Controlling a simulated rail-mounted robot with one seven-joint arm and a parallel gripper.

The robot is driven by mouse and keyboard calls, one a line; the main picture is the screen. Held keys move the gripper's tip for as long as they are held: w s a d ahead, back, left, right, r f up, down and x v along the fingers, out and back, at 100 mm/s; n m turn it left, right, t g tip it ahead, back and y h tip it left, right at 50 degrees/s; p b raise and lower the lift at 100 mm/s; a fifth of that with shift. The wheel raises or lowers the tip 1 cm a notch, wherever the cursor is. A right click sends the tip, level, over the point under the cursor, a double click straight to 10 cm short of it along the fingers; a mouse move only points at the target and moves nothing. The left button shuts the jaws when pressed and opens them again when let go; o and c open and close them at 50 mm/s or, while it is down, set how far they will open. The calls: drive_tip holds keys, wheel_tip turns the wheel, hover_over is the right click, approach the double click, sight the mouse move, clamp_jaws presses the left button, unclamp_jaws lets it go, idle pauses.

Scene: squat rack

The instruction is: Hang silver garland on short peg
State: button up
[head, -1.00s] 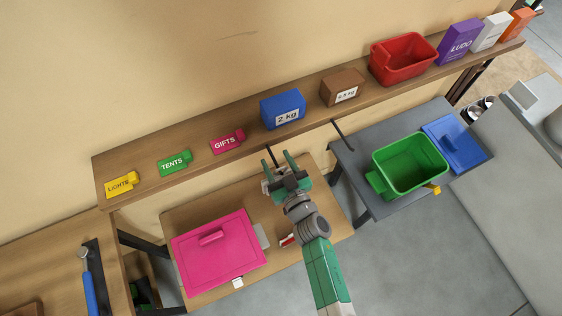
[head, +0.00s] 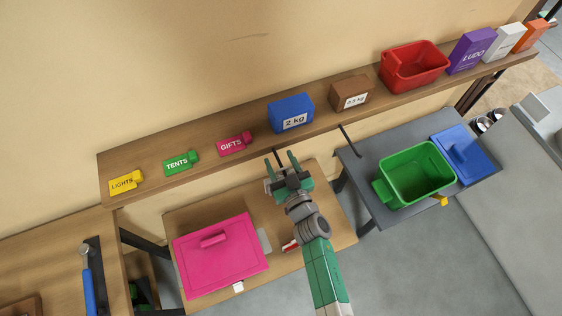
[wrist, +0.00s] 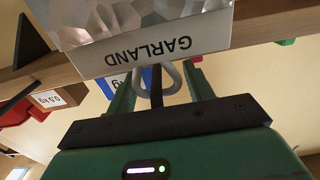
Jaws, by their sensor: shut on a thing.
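The silver garland (wrist: 140,22) is a faceted silver block with a GARLAND label and a grey loop (wrist: 175,76), large in the wrist view. My gripper (wrist: 160,88) is shut on it at the loop, between its green fingers. A dark peg (wrist: 157,88) shows at the loop; I cannot tell if it passes through it or lies behind. In the head view my gripper (head: 282,160) is just below the shelf, at the left black peg (head: 277,156). A second black peg (head: 351,140) juts out farther right and looks longer. The garland is mostly hidden there by my gripper.
The shelf (head: 215,160) above the pegs holds a blue 2 kg block (head: 290,112), a brown block (head: 349,93), a red bin (head: 413,66) and small labelled blocks.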

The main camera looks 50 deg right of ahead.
drive_tip(key=o, duration=1)
drive_tip(key=p+v, duration=0.1)
drive_tip(key=v, duration=0.6)
drive_tip(key=shift+s+a, duration=0.2)
drive_tip(key=shift+s, duration=0.2)
